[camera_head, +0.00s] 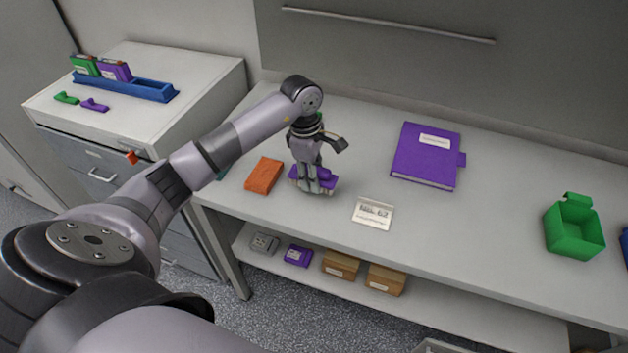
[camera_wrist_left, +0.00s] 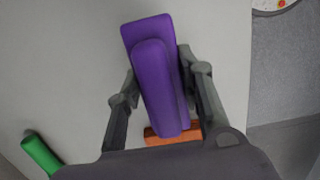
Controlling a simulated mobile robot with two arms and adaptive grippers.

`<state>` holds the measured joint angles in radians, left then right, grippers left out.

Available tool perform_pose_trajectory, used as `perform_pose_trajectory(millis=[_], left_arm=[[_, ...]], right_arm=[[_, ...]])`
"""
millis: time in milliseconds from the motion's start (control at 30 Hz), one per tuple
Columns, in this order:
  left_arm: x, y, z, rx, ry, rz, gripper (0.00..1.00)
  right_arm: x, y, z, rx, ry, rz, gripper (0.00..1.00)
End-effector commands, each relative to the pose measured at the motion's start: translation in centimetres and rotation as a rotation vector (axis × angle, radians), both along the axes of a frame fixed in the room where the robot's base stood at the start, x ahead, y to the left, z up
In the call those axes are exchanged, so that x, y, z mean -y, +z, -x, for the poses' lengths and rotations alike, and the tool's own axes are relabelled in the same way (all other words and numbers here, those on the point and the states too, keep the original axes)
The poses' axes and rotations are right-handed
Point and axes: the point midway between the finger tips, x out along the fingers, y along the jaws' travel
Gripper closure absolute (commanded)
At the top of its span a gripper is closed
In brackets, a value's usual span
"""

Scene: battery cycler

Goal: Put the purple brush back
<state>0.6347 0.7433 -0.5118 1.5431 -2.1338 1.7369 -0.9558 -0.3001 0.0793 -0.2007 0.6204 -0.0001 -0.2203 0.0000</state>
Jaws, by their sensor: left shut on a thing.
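The purple brush (camera_head: 325,184) is at the left part of the long grey table, under my left gripper (camera_head: 314,188). In the left wrist view the purple brush (camera_wrist_left: 158,75) lies lengthwise between the two fingers of my left gripper (camera_wrist_left: 155,88), which is shut on it. The fingers point down and hide part of the brush in the head view. I cannot tell whether the brush touches the tabletop. My right gripper is not in view.
An orange block (camera_head: 264,175) lies just left of the gripper. A small label stand (camera_head: 373,213), a purple binder (camera_head: 428,155) and a green bin (camera_head: 574,230) are to the right. A blue rack (camera_head: 125,87) stands on the left cabinet.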

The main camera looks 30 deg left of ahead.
Motion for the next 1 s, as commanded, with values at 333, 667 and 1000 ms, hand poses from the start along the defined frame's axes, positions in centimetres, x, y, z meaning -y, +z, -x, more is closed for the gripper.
perform_pose_trajectory(millis=[333,667,1000], left_arm=[[0.0,-3.0,0.0,0.001,0.0,0.001,0.96],[0.0,-3.2,0.0,0.0,0.0,0.001,0.58],[0.0,-3.2,0.0,0.0,0.0,0.001,0.45]], right_arm=[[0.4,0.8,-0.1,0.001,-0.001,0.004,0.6],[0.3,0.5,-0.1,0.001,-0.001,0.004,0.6],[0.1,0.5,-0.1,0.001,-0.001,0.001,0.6]])
